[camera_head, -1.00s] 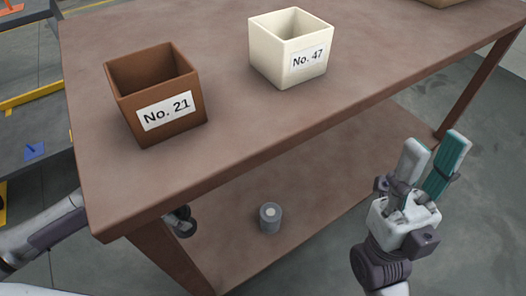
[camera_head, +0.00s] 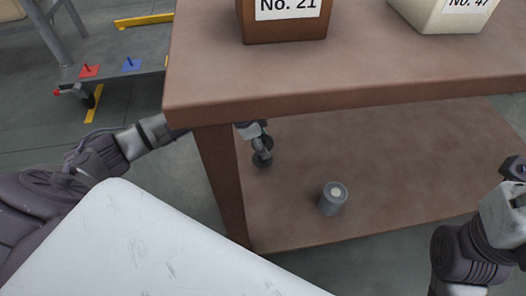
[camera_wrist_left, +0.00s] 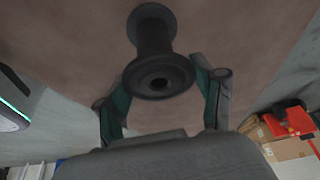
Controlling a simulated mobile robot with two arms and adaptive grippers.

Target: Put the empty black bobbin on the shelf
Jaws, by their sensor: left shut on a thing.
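The black bobbin (camera_head: 262,152) is under the tabletop, over the left part of the lower shelf (camera_head: 400,165), in the head view. My left gripper (camera_head: 255,132) reaches in behind the near table leg and is shut on the bobbin. I cannot tell whether the bobbin touches the shelf. My right gripper (camera_head: 507,208) is at the right edge of the head view, away from the bobbin; its fingers are cut off.
A grey cylinder (camera_head: 334,200) stands on the shelf, right of the bobbin. The table leg (camera_head: 222,185) and tabletop edge (camera_head: 350,98) bound the opening. A brown bin (camera_head: 285,28) and a cream bin (camera_head: 440,15) stand on top. The shelf's right part is clear.

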